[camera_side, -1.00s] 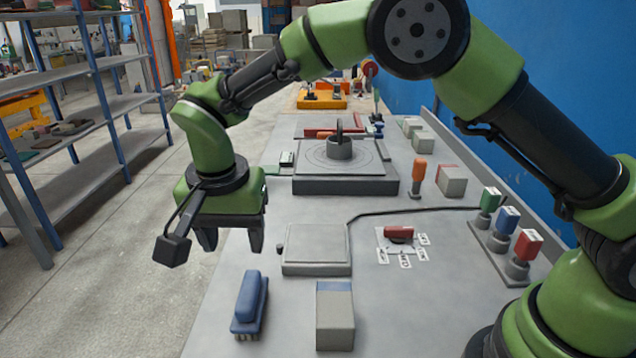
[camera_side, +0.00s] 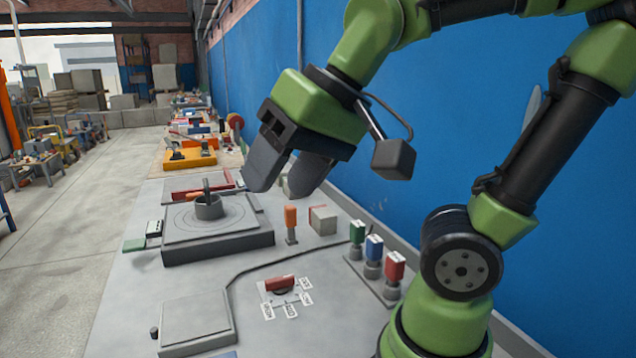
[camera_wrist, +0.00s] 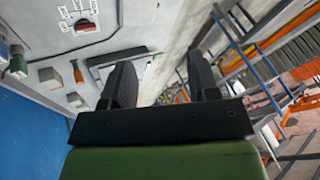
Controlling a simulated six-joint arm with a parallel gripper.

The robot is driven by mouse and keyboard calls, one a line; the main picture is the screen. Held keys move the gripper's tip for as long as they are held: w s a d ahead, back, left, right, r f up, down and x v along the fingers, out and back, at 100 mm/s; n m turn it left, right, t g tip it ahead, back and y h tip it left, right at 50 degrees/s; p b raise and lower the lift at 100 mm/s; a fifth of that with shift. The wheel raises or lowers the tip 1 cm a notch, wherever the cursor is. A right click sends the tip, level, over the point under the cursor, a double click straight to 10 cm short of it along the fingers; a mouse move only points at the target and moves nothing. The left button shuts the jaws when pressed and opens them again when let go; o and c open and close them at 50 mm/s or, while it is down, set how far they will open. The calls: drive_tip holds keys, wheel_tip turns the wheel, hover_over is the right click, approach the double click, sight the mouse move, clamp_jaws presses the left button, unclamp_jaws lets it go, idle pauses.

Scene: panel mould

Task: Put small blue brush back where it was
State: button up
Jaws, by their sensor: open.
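The small blue brush is out of both current views; a second ago it lay at the near end of the bench, left of a blue-topped grey block. My gripper (camera_side: 287,178) is raised over the far right part of the bench in the side view, tilted, with its fingers apart and nothing between them. In the wrist view my gripper (camera_wrist: 162,78) also shows two spread fingers with only floor and bench edge beyond.
A raised grey plate (camera_side: 225,247) carries a ring-shaped cup (camera_side: 209,208). An orange-handled tool (camera_side: 290,218), a red-edged block (camera_side: 322,220) and posts with green, blue and red blocks (camera_side: 374,248) stand right. A red knob (camera_side: 280,283) and low grey box (camera_side: 195,318) are nearer.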

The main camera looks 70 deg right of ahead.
drive_tip(key=s, duration=0.2)
drive_tip(key=s+f+t, duration=0.1)
drive_tip(key=shift+s+d+n, duration=0.25)
drive_tip(key=shift+d+n, duration=0.15)
